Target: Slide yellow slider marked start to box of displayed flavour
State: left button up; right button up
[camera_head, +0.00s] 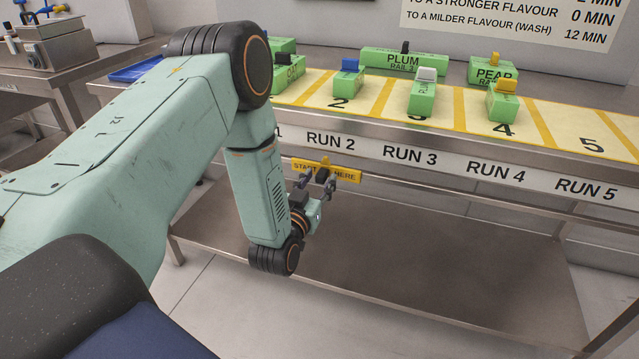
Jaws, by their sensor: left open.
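The yellow slider (347,176), marked "START HERE", sits on the front rail strip of the bench, below the RUN 2 label (330,142). A small yellow upright part rises from its middle. My left gripper (319,179) is open at the slider's front, with its fingertips close to the middle. I cannot tell whether they touch it. Green boxes stand on the bench: PLUM (403,65), PEAR (492,72), and one on the left reading "OAT" (289,77), partly hidden by my arm. A displayed flavour is not readable here. My right gripper is not in view.
Smaller green boxes with blue (347,83), white (423,100) and orange (502,104) tops stand on numbered, yellow-striped lanes. A wall sign (515,20) lists minutes between flavours. A lower steel shelf (420,265) is empty. A blue tray (135,70) lies left.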

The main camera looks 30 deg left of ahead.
pick_arm(q)
jog(key=shift+w+r, duration=0.1)
jog(key=shift+w, duration=0.2)
jog(key=shift+d+r, duration=0.1)
jog(key=shift+r, duration=0.05)
jog(key=shift+c, duration=1.1)
grip_shut()
